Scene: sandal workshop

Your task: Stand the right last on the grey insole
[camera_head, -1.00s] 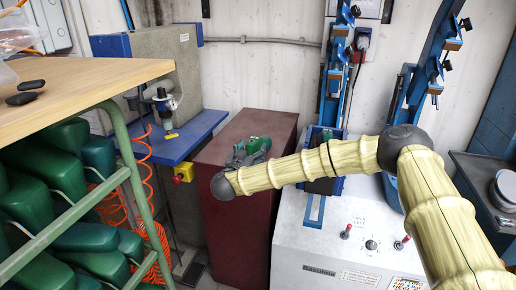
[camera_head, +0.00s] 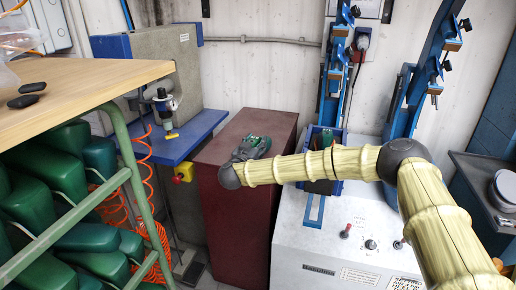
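My arm reaches left across the picture to a dark round wrist joint. My gripper (camera_head: 243,154) seems to be the dark grey shape just beyond that joint, over the top of the dark red cabinet. A small green piece (camera_head: 259,142), perhaps a last, shows right by this grey shape. I cannot tell whether it is held or resting on the cabinet. The fingers are too small and too much covered by my wrist to read. I cannot make out the grey insole for certain, nor tell which last is the right one.
The dark red cabinet (camera_head: 232,222) stands between a blue-topped machine table (camera_head: 190,140) and a white machine (camera_head: 318,250) with blue uprights. A wooden table (camera_head: 90,78) with two dark pads (camera_head: 24,101) is at left, above a rack of several green lasts (camera_head: 60,200).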

